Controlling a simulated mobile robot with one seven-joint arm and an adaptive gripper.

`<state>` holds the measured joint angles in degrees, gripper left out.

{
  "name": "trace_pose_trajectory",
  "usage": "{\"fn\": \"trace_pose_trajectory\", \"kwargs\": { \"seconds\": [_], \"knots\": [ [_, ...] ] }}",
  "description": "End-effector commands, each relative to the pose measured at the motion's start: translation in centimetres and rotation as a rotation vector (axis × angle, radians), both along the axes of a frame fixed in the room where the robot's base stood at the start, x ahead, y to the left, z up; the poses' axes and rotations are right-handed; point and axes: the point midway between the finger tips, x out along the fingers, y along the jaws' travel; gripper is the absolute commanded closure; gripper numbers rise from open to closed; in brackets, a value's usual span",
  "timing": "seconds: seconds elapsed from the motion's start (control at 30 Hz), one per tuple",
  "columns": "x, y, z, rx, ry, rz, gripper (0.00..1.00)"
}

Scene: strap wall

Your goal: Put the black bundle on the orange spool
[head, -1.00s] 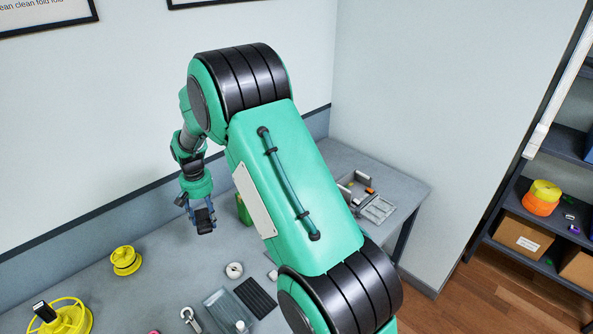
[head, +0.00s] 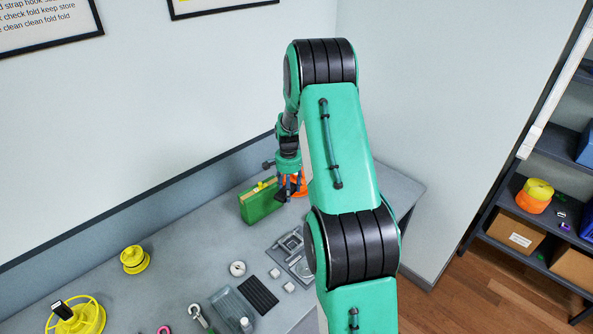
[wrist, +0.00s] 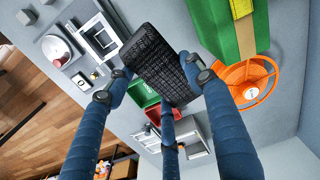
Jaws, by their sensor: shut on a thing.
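My gripper (head: 291,190) is at the far part of the bench, just right of a green box. In the wrist view, its blue fingers (wrist: 160,85) are shut on the black bundle (wrist: 160,60), a dark woven block held between the fingertips. The orange spool (wrist: 248,82) stands to the right of the bundle in the wrist view, apart from it, partly hidden by the green box. In the head view the orange spool (head: 300,187) shows only in part behind my gripper. The bundle is small and mostly hidden there.
The green box (head: 262,204) stands close beside the orange spool. A yellow spool (head: 134,259) and a larger yellow reel (head: 78,318) are at the left. A grey tray (head: 292,247), black strips (head: 257,295) and a clear bin (head: 231,308) lie nearer. Bench between yellow spool and green box is clear.

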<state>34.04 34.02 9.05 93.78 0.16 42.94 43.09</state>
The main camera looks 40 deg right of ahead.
Motion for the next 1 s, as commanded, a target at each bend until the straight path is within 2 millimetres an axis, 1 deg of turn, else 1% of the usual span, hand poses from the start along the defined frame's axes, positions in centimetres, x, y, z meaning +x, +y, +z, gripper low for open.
{"fn": "trace_pose_trajectory", "kwargs": {
  "seconds": [0.03, 0.1, 0.33, 0.37, 0.4, 0.6, 0.8, 1.0],
  "knots": [
    [-0.9, -1.4, 0.2, 0.002, 0.001, -0.043, 0.75],
    [-1.9, -3.0, 0.1, 0.001, 0.001, -0.095, 0.75],
    [-4.6, -6.8, -0.1, 0.002, 0.001, -0.226, 0.75],
    [-4.6, -6.8, -0.6, 0.002, 0.002, -0.231, 0.75],
    [-4.5, -6.6, -1.5, 0.003, 0.004, -0.226, 0.75],
    [-4.4, -6.6, -4.0, 0.002, 0.002, -0.224, 0.75],
    [-4.4, -6.6, -5.2, 0.001, 0.0, -0.224, 0.75],
    [-4.4, -6.6, -5.2, 0.001, 0.0, -0.223, 0.75]
  ]
}}
